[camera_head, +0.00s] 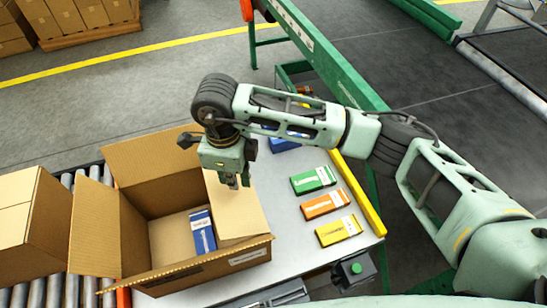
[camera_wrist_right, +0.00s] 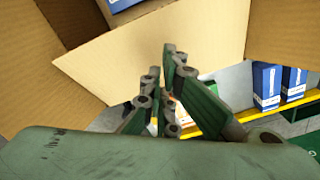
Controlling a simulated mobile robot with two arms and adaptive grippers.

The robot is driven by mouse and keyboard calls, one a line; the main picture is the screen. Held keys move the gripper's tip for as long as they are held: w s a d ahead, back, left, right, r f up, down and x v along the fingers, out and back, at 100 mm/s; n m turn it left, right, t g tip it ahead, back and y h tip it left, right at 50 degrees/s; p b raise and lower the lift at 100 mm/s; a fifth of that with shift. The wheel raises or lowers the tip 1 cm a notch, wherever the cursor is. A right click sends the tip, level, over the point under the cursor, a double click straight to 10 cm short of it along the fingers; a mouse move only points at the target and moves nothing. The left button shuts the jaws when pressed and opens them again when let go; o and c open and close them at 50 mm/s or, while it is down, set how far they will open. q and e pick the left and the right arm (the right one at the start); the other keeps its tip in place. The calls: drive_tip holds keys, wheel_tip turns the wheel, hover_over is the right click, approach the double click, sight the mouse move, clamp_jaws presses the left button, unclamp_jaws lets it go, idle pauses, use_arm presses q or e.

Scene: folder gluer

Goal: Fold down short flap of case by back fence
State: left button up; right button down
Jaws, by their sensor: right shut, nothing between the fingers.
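An open cardboard case (camera_head: 165,222) stands at left centre in the head view, with its flaps spread and a blue-and-white carton (camera_head: 203,232) inside. Its right-hand short flap (camera_head: 236,212) leans outward over the table side; this flap also shows in the wrist view (camera_wrist_right: 120,62). My right gripper (camera_head: 232,183) points down at that flap's far end, fingers closed and empty. In the wrist view the fingers (camera_wrist_right: 168,75) overlap the flap's edge; I cannot tell whether they touch it. My left gripper is not in view. I cannot tell which part is the back fence.
Green, orange and yellow cartons (camera_head: 324,204) lie on the pale table beside a yellow rail (camera_head: 360,193). Blue cartons (camera_wrist_right: 267,84) stand by the rail in the wrist view. Another cardboard box (camera_head: 50,222) sits on rollers (camera_head: 68,287) at left. A green button (camera_head: 355,268) is near the front.

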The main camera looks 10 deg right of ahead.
sight(223, 193)
drive_tip(key=shift+s+a+f+b, duration=0.1)
drive_tip(key=shift+a+f+b, duration=0.6)
drive_tip(key=shift+a, duration=0.3)
drive_tip(key=shift+d, duration=0.1)
drive_tip(key=shift+s+a+f+b, duration=0.15)
drive_tip(key=shift+a+f+b, duration=0.1)
drive_tip(key=shift+f+b, duration=0.35)
drive_tip(key=shift+a+f+b, duration=0.45)
drive_tip(key=shift+b, duration=0.1)
drive_tip(key=shift+r, duration=0.1)
